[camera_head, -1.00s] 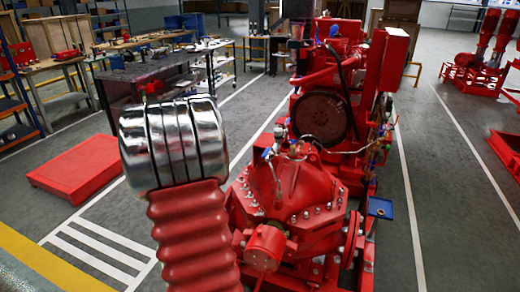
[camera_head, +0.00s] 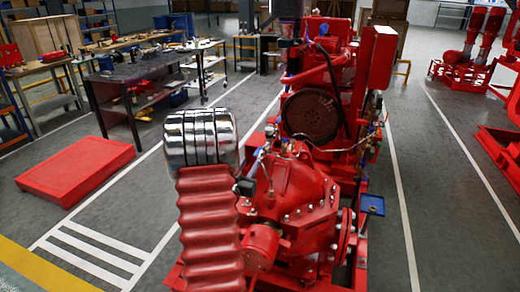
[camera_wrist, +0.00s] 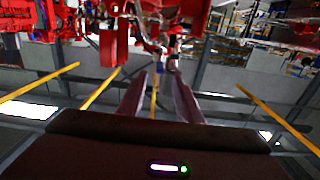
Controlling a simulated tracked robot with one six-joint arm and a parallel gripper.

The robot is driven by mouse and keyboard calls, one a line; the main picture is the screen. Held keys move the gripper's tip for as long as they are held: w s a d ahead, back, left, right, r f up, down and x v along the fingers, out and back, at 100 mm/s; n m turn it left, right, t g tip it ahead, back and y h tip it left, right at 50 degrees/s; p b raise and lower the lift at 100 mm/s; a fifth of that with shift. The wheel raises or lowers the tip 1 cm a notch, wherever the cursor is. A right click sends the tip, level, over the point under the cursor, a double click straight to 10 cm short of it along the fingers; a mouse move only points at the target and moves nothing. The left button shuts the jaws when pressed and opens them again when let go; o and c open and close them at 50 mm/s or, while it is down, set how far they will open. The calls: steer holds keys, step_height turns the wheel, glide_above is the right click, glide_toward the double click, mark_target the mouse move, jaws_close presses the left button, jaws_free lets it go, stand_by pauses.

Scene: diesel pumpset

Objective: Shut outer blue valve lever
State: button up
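The red pumpset (camera_head: 300,190) stands right of my arm in the head view. Small blue parts show near the pipework on its left side, one by the upper fitting (camera_head: 257,153); which is the outer blue valve lever I cannot tell. In the wrist view, a small blue piece (camera_wrist: 160,67) shows beyond my fingers, below red parts of the machine. My gripper (camera_wrist: 159,100) has its two fingers apart, with nothing seen between them but background. In the head view my arm hides most of the gripper.
A low red platform (camera_head: 75,170) lies on the floor at left. A dark workbench (camera_head: 135,85) stands behind it. A blue tray (camera_head: 371,205) sits at the pumpset's right side.

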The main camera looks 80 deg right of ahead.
mark_target(260, 148)
steer(key=d, duration=0.8)
steer(key=s+d, duration=0.1)
steer(key=d, duration=0.4)
steer(key=shift+s, duration=0.1)
jaws_close()
steer(key=shift+a, duration=0.1)
stand_by(0.3)
